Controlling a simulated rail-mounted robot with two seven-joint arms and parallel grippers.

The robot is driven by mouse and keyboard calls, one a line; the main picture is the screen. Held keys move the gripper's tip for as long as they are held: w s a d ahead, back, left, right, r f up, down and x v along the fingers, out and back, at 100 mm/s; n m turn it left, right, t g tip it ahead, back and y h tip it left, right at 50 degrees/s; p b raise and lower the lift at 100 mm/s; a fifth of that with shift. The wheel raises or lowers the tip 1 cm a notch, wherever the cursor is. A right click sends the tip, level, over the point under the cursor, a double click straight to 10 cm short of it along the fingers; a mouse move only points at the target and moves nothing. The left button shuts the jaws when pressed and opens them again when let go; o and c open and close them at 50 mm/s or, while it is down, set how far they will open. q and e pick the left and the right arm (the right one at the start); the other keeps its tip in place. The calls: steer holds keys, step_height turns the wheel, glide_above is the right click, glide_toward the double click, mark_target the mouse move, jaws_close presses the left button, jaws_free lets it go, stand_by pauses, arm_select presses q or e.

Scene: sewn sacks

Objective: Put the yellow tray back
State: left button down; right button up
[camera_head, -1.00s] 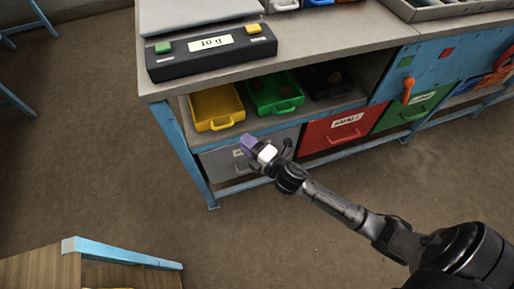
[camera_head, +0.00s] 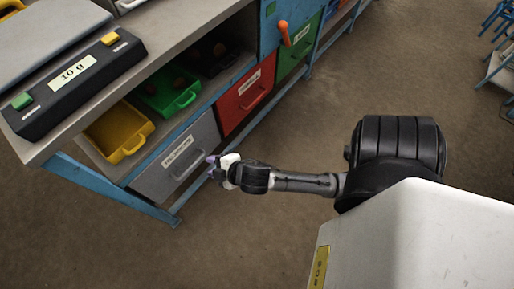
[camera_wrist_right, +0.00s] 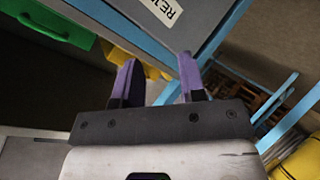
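The yellow tray (camera_head: 119,134) sits at the near end of the open shelf under the bench top, beside the green tray (camera_head: 168,92). Its handle faces out. My right gripper (camera_head: 212,167) is outside the shelf, in front of the grey drawer (camera_head: 178,158), apart from the tray. In the right wrist view the two purple fingertips (camera_wrist_right: 157,72) stand apart with nothing held between them. Yellow surface, likely part of the yellow tray (camera_wrist_right: 112,52), shows behind them, partly hidden by a finger. My left gripper is not in view.
A black box labelled 10 g (camera_head: 75,82) stands on the bench top. A red drawer (camera_head: 246,92) and a blue panel with an orange handle (camera_head: 285,34) lie further along. The blue bench leg (camera_head: 110,190) is close below the shelf. The floor in front is open.

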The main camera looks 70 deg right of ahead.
steer(key=s+a+f+m+g+y, duration=0.1)
steer(key=s+a+m+g, duration=0.1)
steer(key=s, duration=0.6)
steer(key=s+a+f+m+g+y, duration=0.1)
steer(key=s+a+f+m+g, duration=0.1)
steer(key=s+m+g, duration=0.2)
steer(key=s+g, duration=0.2)
steer(key=s, duration=0.1)
steer(key=shift+s+a+m, duration=0.3)
steer(key=shift+s+a, duration=0.05)
steer(key=shift+a, duration=0.05)
step_height(320, 180, up, 60)
steer(key=p, duration=6)
